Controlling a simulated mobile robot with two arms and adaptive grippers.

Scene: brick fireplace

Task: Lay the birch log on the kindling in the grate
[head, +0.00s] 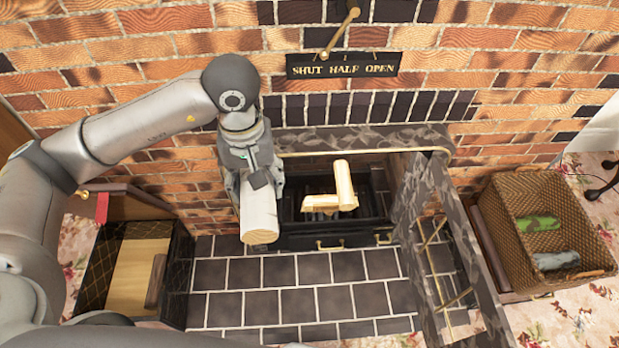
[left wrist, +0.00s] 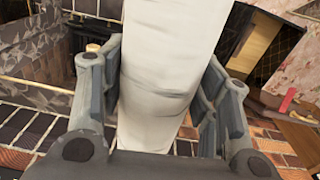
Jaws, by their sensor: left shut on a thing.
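My left gripper (head: 257,185) is shut on the birch log (head: 259,217), a pale white log with a tan cut end. The log is held in the air at the left front of the grate, apart from it. In the left wrist view the log (left wrist: 165,70) lies between the two fingers of the left gripper (left wrist: 155,100). The kindling (head: 340,188), pale sticks, lies in the dark grate (head: 375,209) in the fireplace opening. My right gripper does not show.
A folding screen (head: 425,215) with a marbled frame stands right of the grate. A wicker basket (head: 520,200) with green and grey items is at far right. A log box (head: 130,265) stands at left. The dark tiled hearth (head: 300,305) is clear. A SHUT HALF OPEN sign (head: 343,65) with a lever hangs above.

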